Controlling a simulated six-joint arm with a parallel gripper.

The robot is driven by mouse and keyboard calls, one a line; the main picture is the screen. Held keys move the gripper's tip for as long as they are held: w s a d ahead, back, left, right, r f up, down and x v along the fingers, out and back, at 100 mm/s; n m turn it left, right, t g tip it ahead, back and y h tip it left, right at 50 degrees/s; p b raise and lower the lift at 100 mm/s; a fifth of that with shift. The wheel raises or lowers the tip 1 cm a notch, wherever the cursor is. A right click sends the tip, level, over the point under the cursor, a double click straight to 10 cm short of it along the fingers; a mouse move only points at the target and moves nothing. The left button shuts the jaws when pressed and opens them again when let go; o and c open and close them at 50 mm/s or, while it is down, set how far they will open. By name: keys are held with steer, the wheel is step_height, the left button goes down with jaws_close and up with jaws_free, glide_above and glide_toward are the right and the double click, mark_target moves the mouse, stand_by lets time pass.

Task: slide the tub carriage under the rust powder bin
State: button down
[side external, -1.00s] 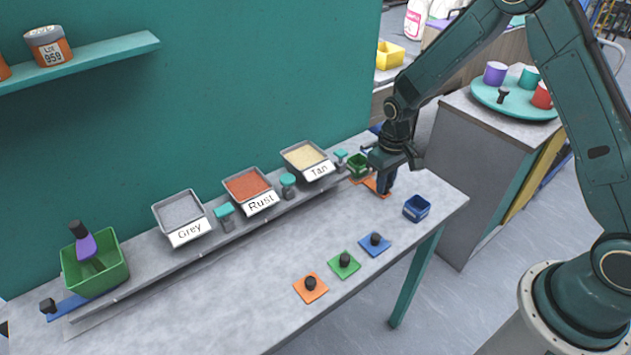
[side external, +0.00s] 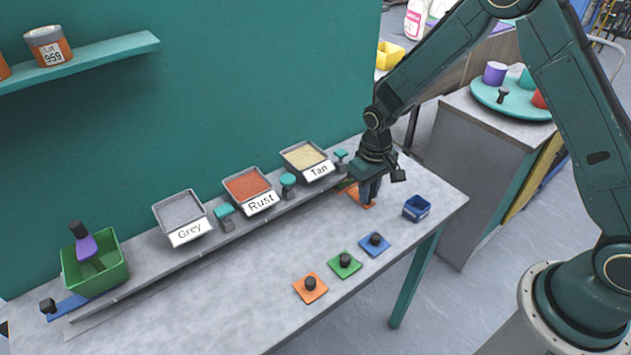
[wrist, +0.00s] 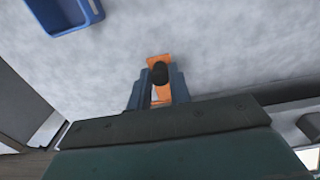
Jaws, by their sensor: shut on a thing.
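The rust powder bin (side external: 249,184) is a grey tray of red-brown powder with a "Rust" label, between the grey and tan bins on the raised rail. In the wrist view, my gripper (wrist: 159,88) is shut on the black knob (wrist: 159,73) of the orange plate (wrist: 161,61).
The grey bin (side external: 181,210) and tan bin (side external: 304,155) flank the rust bin, with teal-topped knobs between. A large green tub (side external: 97,281) with a purple scoop stands at the left end. A blue tray (side external: 417,208) and knobbed plates (side external: 343,264) lie in front.

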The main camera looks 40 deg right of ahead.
steer(key=shift+w+a+r, duration=0.1)
steer(key=shift+a, duration=12.1)
steer(key=c, duration=1.4)
jaws_free()
step_height(320, 180, up, 7)
steer(key=shift+r, duration=0.15)
steer(key=shift+d+r, duration=0.15)
